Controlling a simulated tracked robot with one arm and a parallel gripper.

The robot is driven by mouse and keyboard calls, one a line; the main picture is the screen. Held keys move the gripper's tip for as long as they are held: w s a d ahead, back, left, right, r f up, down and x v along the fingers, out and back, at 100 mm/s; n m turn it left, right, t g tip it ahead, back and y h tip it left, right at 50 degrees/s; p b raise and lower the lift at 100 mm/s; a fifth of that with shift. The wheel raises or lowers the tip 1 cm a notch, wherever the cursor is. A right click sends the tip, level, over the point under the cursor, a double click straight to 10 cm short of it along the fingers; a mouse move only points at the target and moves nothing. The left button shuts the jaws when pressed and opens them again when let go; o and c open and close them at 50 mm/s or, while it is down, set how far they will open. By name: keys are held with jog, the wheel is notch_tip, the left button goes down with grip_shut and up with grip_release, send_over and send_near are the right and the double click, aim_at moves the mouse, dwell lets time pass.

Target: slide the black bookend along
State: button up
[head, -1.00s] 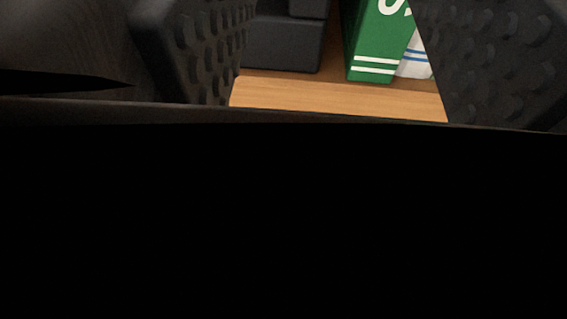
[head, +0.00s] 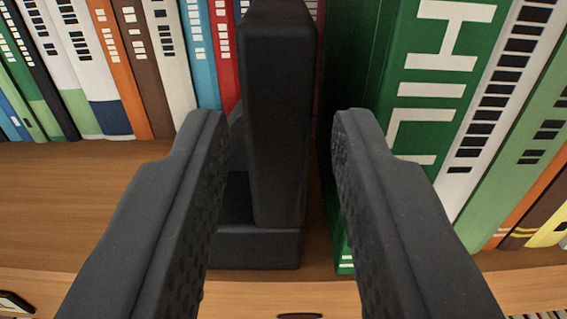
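The black bookend (head: 277,120) stands upright on the wooden shelf in the middle of the head view. Its foot (head: 262,248) reaches to the left along the shelf board. My gripper (head: 275,130) is open, with one dark finger on each side of the bookend. The left finger overlaps part of the bookend's foot in the picture. The right finger is in front of a green book. I see gaps between the fingers and the upright; whether either finger touches the bookend I cannot tell.
A green book (head: 440,70) with white letters stands right of the bookend, with more books beyond it. A row of books (head: 120,60) stands at the back left. The wooden shelf (head: 70,200) is bare at the left. A dark oval (head: 300,315) shows at the shelf's front edge.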

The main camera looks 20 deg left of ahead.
aim_at(281, 78)
jog(key=x, duration=0.7)
jog(key=shift+w, duration=0.1)
grip_shut()
